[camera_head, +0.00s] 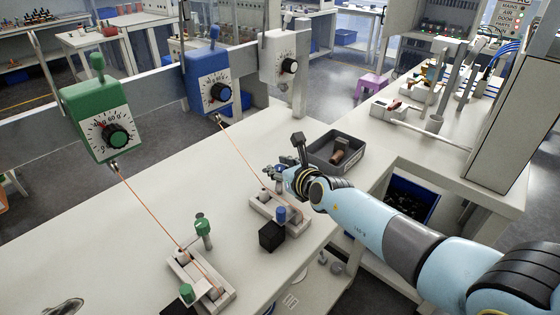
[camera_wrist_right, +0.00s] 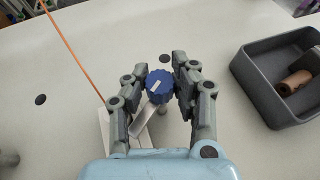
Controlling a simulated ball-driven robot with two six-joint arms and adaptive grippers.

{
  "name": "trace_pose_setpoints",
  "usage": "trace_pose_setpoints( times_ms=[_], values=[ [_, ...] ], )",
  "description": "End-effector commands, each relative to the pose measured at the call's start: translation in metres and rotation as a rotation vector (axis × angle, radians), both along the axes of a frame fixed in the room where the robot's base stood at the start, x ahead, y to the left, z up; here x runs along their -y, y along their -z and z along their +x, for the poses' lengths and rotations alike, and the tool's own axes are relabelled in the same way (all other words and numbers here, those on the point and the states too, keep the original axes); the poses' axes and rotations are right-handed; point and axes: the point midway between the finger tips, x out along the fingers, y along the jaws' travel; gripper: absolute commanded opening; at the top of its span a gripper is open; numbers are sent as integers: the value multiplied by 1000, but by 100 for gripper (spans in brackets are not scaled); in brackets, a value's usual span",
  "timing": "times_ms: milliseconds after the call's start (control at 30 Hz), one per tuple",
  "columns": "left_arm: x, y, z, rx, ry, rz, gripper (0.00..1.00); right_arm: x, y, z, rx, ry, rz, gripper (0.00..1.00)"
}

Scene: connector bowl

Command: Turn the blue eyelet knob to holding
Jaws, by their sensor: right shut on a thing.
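The blue eyelet knob (camera_wrist_right: 159,84), with a white mark on top, sits between the two fingers of my right gripper (camera_wrist_right: 160,88) in the right wrist view. The gripper is shut on it. In the head view my right gripper (camera_head: 282,172) is over the far end of the blue station's pale base (camera_head: 268,207) and mostly hides that knob. An orange wire (camera_head: 242,150) runs from the blue dial box (camera_head: 208,78) down to this base. It also shows in the wrist view (camera_wrist_right: 72,45). My left gripper is not in view.
A grey bin (camera_head: 350,160) with a brown part stands just right of my right gripper. A black block (camera_head: 271,236) and another blue knob (camera_head: 281,214) are at the near end of the base. The green station (camera_head: 205,278) is at the front left.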

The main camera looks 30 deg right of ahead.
Motion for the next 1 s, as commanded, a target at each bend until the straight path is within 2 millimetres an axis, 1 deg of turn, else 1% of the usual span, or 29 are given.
trace_pose_setpoints(
  times_ms=[333,367,500,567,1000],
  values=[
    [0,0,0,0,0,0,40,-1,2,-1,-2,2,3,0],
    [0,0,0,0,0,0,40,-1,2,-1,-2,2,3,26],
    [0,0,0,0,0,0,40,-1,1,-1,-2,2,2,44],
    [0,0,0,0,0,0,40,0,1,0,-1,2,1,51],
    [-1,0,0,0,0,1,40,0,0,0,0,1,1,51]
  ],
)
